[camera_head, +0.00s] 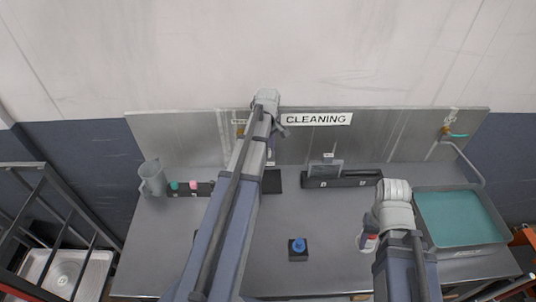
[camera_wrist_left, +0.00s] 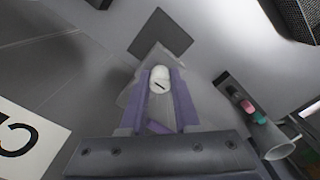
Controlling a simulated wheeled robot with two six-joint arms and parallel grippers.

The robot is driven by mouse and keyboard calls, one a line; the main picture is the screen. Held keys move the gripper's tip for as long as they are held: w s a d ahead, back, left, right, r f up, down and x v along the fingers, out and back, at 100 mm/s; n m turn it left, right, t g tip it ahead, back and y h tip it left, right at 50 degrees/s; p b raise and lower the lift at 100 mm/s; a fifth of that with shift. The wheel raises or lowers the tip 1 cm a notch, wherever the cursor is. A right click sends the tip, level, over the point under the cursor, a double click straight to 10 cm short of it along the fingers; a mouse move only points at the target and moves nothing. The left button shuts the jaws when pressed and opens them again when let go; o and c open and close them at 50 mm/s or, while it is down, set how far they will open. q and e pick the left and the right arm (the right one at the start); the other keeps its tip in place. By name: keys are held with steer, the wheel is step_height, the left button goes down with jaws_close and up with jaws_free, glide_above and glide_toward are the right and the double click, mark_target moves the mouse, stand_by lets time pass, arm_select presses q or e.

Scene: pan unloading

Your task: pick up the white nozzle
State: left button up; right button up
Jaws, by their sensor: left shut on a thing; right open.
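In the left wrist view, the white nozzle (camera_wrist_left: 158,80) is a small rounded white piece with a dark slot. It sits between the two purple-grey fingers of my left gripper (camera_wrist_left: 160,72), which is shut on it. A grey, pointed shape shows behind the nozzle; I cannot tell whether it is part of it. In the head view my left arm reaches to the back panel and hides most of its gripper and the nozzle. My right gripper (camera_head: 378,232) is at the right of the counter, open, its fingers mostly hidden by its own wrist.
A dark square pad (camera_head: 271,182) lies on the counter. A grey jug (camera_head: 152,178) and a dark holder with green and pink pieces (camera_head: 192,188) stand at left. A blue-topped block (camera_head: 298,249) is at front. A teal basin (camera_head: 458,217) is at right. The CLEANING panel (camera_head: 365,140) bounds the back.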

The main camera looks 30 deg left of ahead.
arm_select(q)
jaws_close()
steer(key=shift+r, duration=0.15)
step_height(320, 180, up, 10)
steer(key=p, duration=1)
